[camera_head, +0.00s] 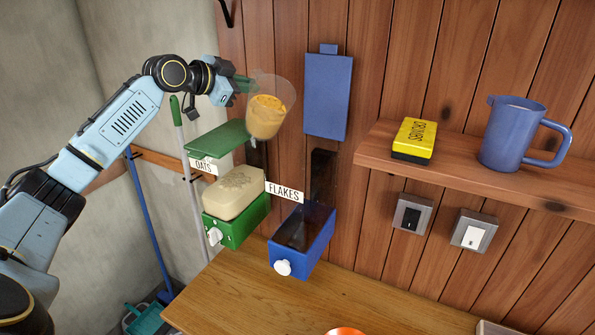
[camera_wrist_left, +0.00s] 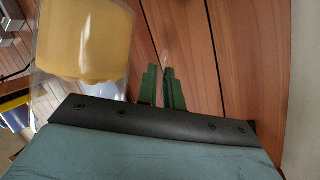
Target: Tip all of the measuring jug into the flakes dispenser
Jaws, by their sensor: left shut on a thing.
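The clear measuring jug (camera_head: 284,88), partly filled with orange-yellow flakes, is in my left gripper (camera_head: 245,84) and also fills the upper left of the left wrist view (camera_wrist_left: 85,40). It is raised, roughly upright with a slight lean, above and left of the flakes dispenser. The green fingers of the left gripper show beside the jug in the wrist view (camera_wrist_left: 163,88); their grip is hard to see. The flakes dispenser (camera_head: 316,250) is a blue open-topped box with a white knob; its blue lid (camera_head: 328,95) stands up against the wall. Its inside looks dark and empty. My right gripper is out of view.
A shelf (camera_head: 470,165) holds a yellow-black box (camera_head: 413,139) and blue pitcher (camera_head: 513,135). Two switches (camera_head: 410,214) are below. The wooden counter (camera_head: 330,295) is mostly clear.

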